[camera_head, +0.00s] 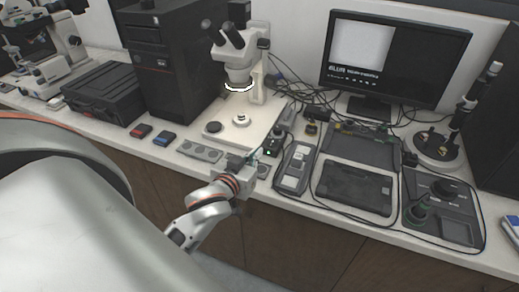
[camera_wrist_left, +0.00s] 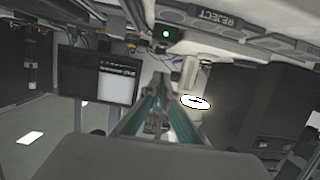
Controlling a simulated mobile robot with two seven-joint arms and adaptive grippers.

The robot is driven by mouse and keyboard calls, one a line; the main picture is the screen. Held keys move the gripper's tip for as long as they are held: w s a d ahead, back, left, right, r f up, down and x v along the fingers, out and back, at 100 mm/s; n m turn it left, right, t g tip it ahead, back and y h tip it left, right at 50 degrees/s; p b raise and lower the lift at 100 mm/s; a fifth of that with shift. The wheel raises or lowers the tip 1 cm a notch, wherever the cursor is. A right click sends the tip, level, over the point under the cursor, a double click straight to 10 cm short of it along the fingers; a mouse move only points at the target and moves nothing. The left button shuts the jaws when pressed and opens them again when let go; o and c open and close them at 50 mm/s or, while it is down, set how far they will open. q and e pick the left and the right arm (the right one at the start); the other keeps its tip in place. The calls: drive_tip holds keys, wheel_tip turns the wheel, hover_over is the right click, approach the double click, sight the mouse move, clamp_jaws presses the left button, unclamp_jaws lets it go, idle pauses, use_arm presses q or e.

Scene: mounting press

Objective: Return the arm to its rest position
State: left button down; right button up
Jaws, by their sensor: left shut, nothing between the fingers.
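My left arm reaches in from the lower left of the head view. Its gripper (camera_head: 257,155) is over the front edge of the bench (camera_head: 460,258), close to the front of the microscope's white base plate (camera_head: 238,128). In the left wrist view its two teal fingers (camera_wrist_left: 158,80) come together at the tips, shut with nothing between them. Whether the fingers touch anything cannot be told. The stereo microscope (camera_head: 238,62) stands behind the gripper, its ring light lit; the ring (camera_wrist_left: 195,101) also shows in the left wrist view. My right gripper is in neither view.
A grey strip (camera_head: 200,150) lies left of the gripper, and a long grey device (camera_head: 295,168) right of it. A black unit (camera_head: 355,187), monitor (camera_head: 395,48) and loose cables are farther right. A computer tower (camera_head: 168,55) and black case (camera_head: 90,95) stand left. Space before the bench is open.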

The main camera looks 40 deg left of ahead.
use_arm(q)
drive_tip(key=shift+s, duration=0.1)
idle(0.5)
drive_tip(key=s+a+f+m+g+y, duration=0.1)
drive_tip(key=s+f+m+g, duration=0.8)
drive_tip(key=s, duration=0.7)
drive_tip(key=d+f+n+t+h, duration=0.2)
drive_tip(key=d+f+t+h, duration=0.3)
drive_tip(key=d+f, duration=0.9)
wheel_tip(320, 180, down, 4)
drive_tip(key=shift+w+d+r+h, duration=0.15)
drive_tip(key=shift+w+d+h, duration=0.2)
drive_tip(key=shift+h, duration=0.45)
